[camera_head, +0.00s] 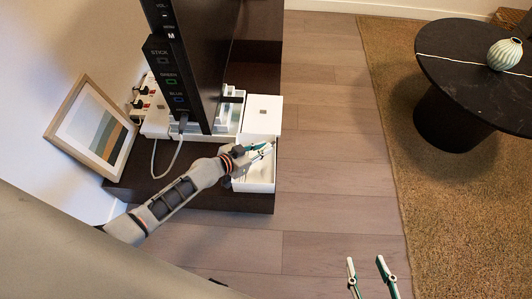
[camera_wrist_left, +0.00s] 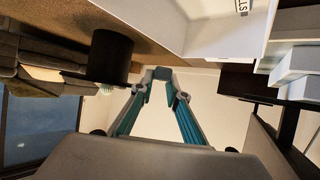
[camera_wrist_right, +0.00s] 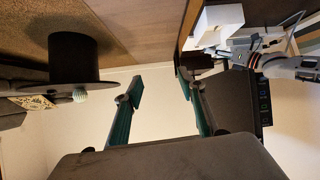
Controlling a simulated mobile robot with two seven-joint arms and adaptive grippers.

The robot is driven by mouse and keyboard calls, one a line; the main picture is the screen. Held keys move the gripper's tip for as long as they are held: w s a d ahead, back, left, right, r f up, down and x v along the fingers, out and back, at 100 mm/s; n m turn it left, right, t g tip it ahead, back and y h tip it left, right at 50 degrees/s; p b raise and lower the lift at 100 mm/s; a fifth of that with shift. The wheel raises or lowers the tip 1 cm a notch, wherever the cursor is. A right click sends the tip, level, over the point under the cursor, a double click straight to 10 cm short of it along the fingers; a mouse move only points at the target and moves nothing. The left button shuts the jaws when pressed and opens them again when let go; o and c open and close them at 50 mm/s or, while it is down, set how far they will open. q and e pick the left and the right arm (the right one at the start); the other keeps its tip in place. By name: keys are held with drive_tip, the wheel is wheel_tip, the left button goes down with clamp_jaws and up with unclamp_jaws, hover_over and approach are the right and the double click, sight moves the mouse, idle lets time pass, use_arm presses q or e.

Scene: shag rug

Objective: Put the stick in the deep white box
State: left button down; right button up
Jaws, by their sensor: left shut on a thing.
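The deep white box (camera_head: 254,186) stands at the front right corner of a low dark cabinet. My left gripper (camera_head: 262,151) is over its opening, tilted. In the left wrist view its fingers are closed on a small dark thing (camera_wrist_left: 162,73), which appears to be the stick; in the head view the fingers and arm hide it. A white wall with lettering (camera_wrist_left: 243,6), apparently the box, shows near the fingertips there. My right gripper (camera_head: 367,261) is open and empty over the wooden floor at lower right; its spread fingers also show in the right wrist view (camera_wrist_right: 160,88).
A tall black screen (camera_head: 205,50) with labelled ports stands on the cabinet (camera_head: 245,203) left of the box. A white lidded box (camera_head: 262,114) sits behind. A picture frame (camera_head: 93,125) and white cable (camera_head: 168,165) are left. A round black table (camera_head: 465,60) stands right.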

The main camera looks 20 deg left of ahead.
use_arm(q)
drive_tip(key=shift+f, duration=0.6)
wheel_tip(320, 180, down, 5)
drive_tip(key=b, duration=0.3)
drive_tip(key=shift+b, duration=0.4)
drive_tip(key=c, duration=2.2)
unclamp_jaws()
drive_tip(key=shift+r, duration=0.15)
drive_tip(key=shift+o, duration=1.2)
drive_tip(key=shift+w+r, duration=0.1)
use_arm(e)
drive_tip(key=w+a+r+m+t+y, duration=0.1)
drive_tip(key=w+a+r, duration=0.1)
drive_tip(key=a+r, duration=0.1)
use_arm(q)
drive_tip(key=p+v, duration=0.4)
drive_tip(key=v, duration=0.8)
drive_tip(key=shift+r, duration=0.35)
use_arm(e)
drive_tip(key=shift+n+g+h, duration=0.5)
drive_tip(key=s+d+f, duration=0.2)
drive_tip(key=f, duration=0.1)
drive_tip(key=shift+d, duration=0.4)
